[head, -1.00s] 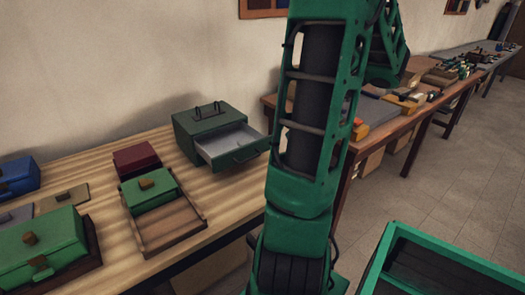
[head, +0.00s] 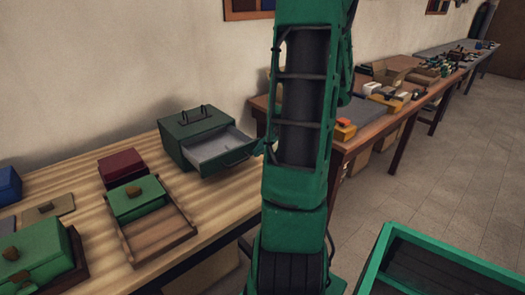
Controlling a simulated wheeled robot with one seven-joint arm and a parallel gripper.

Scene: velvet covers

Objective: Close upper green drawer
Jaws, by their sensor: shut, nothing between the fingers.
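A dark green box (head: 190,130) with a wire handle on top stands on the striped wooden table, near the wall. Its drawer (head: 212,148) is pulled out toward the lower right, and its pale grey inside shows empty. The drawer's dark green front, with a bar handle, faces my arm and ends close to it in the picture. My green arm rises through the middle of the view, just right of the drawer. My gripper cannot be made out; the arm's upper part leaves the top of the picture.
A green box with a brown knob (head: 137,198) sits in a wooden tray (head: 160,238), beside a dark red box (head: 121,168). Another green box (head: 35,258) is at the lower left. A cluttered workbench (head: 365,132) stands at right, with open floor (head: 425,210) before it.

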